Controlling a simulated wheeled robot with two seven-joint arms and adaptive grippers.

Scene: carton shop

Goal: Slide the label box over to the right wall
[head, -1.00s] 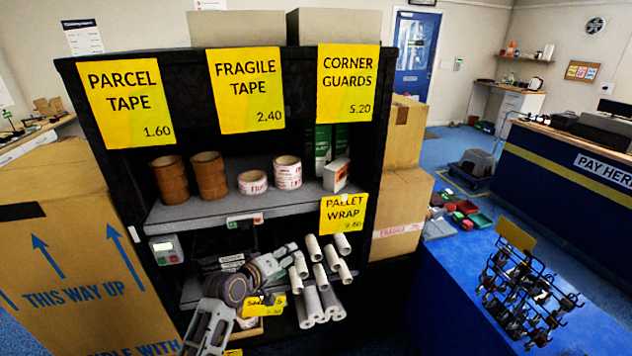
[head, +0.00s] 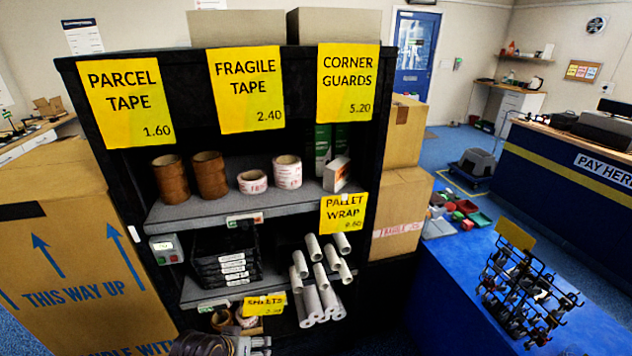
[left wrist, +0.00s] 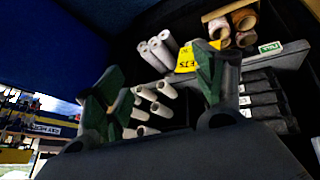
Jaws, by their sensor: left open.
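A small white and orange box (head: 336,175), which seems to be the label box, stands turned at an angle on the upper grey shelf (head: 200,209). It is to the right of the white tape rolls, near the shelf unit's right wall (head: 375,150). My left gripper (head: 258,346) is low at the bottom edge of the head view, below and apart from that box, and partly cut off. In the left wrist view its two green-padded fingers (left wrist: 155,92) stand wide apart with nothing held. The box is not visible in that view. My right gripper is not in view.
Brown tape rolls (head: 190,177) and white tape rolls (head: 270,175) share the upper shelf. Green boxes (head: 323,146) stand behind the small box. Below are black trays (head: 228,262), white tubes (head: 322,275) and the yellow pallet wrap sign (head: 344,212) at the shelf's right front.

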